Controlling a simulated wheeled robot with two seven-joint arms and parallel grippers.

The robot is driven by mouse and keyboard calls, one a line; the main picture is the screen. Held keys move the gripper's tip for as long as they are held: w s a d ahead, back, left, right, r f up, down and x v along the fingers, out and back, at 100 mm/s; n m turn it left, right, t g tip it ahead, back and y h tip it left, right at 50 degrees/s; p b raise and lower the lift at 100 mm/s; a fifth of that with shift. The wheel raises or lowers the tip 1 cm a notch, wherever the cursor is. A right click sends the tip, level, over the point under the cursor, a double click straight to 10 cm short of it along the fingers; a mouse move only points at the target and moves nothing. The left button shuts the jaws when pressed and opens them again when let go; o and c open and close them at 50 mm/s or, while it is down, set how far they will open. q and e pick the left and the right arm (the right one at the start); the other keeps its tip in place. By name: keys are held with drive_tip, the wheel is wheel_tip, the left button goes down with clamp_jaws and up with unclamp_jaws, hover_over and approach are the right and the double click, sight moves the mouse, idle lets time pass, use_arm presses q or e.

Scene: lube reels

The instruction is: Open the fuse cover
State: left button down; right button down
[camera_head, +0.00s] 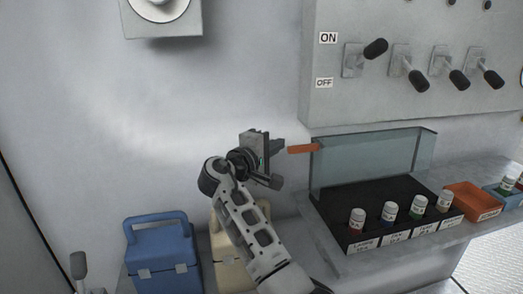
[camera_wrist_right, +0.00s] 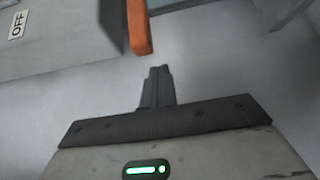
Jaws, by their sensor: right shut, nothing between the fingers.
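The fuse cover (camera_head: 372,158) is a clear, bluish panel standing about upright at the back of the black fuse tray (camera_head: 330,215). Its orange handle (camera_head: 303,149) sticks out to the left from its upper left corner, and shows at the top of the right wrist view (camera_wrist_right: 138,28). The fuses (camera_head: 388,212) stand uncovered in front of the panel. My right gripper (camera_head: 279,147) is shut and empty, just left of the handle's end. In the right wrist view, its fingers (camera_wrist_right: 158,75) are together, with the handle beyond them and slightly left. My left gripper is not in view.
A grey switch panel (camera_head: 340,100) with several black-knobbed levers hangs above the cover. An orange bin (camera_head: 472,200) and a blue bin (camera_head: 503,198) sit right of the tray. A blue case (camera_head: 160,255) and a cream case (camera_head: 228,270) stand below left. The wall left of my gripper is clear.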

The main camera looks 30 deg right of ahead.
sight(289, 151)
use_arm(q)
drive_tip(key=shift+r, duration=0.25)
use_arm(e)
drive_tip(key=shift+s+a+r, duration=0.1)
drive_tip(key=shift+s+a, duration=0.25)
drive_tip(key=shift+s, duration=0.5)
drive_tip(key=shift+s+a, duration=0.3)
drive_tip(key=shift+s, duration=0.5)
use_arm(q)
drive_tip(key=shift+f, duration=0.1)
use_arm(e)
drive_tip(key=s, duration=0.1)
drive_tip(key=s+m+b, duration=0.1)
drive_tip(key=s+m+h+b, duration=0.1)
drive_tip(key=shift+a+t, duration=0.3)
drive_tip(key=shift+r, duration=0.25)
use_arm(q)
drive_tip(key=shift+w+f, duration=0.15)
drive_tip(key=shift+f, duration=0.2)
use_arm(e)
drive_tip(key=shift+w, duration=0.15)
